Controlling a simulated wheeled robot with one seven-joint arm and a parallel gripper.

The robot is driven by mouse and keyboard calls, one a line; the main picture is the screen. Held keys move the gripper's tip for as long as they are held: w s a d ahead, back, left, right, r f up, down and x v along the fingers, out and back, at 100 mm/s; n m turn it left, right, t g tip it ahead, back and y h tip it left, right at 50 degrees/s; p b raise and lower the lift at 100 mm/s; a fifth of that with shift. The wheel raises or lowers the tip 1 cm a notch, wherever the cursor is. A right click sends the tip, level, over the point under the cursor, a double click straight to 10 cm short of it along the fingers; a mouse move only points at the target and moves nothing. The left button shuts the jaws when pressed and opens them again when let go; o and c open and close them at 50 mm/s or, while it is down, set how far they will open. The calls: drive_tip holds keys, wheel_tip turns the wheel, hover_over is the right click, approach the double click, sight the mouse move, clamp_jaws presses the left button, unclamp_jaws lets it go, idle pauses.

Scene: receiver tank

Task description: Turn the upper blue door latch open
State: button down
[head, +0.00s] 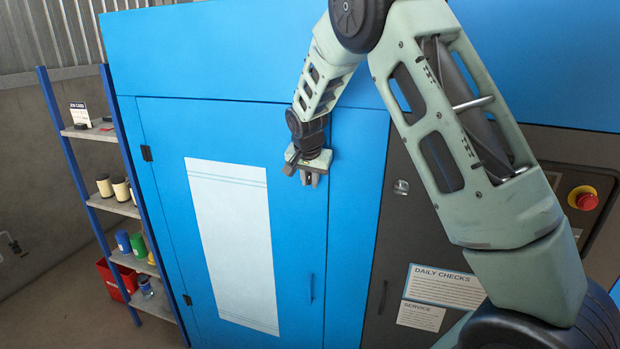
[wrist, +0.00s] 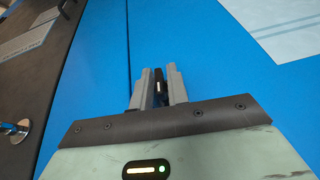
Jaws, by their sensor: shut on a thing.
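The blue door (head: 290,230) is closed against its frame, with a large white sheet on it. My gripper (head: 310,179) is at the upper right part of this door, close to its right edge. In the wrist view my gripper's (wrist: 159,78) two grey fingers are closed around a small dark latch (wrist: 158,88) with a pale mark on it. The latch lies beside the door seam. In the head view the gripper and wrist hide the latch, and its exact turn is hard to read.
A vertical handle (head: 310,288) is lower on the blue door. To the right is a dark door (head: 390,245) with a silver latch (head: 401,187), notices and a red button (head: 583,198). A shelf rack (head: 113,205) with cans stands at the left.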

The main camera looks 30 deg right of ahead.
drive_tip(key=shift+f+g+h, duration=0.1)
drive_tip(key=shift+g+h, duration=0.2)
drive_tip(key=shift+g, duration=0.2)
drive_tip(key=c, duration=1.5)
unclamp_jaws()
drive_tip(key=shift+c, duration=0.2)
drive_tip(key=b+v, duration=0.4)
drive_tip(key=v, duration=1.3)
drive_tip(key=shift+b, duration=0.35)
drive_tip(key=shift+s+a, duration=0.1)
drive_tip(key=shift+a, duration=0.05)
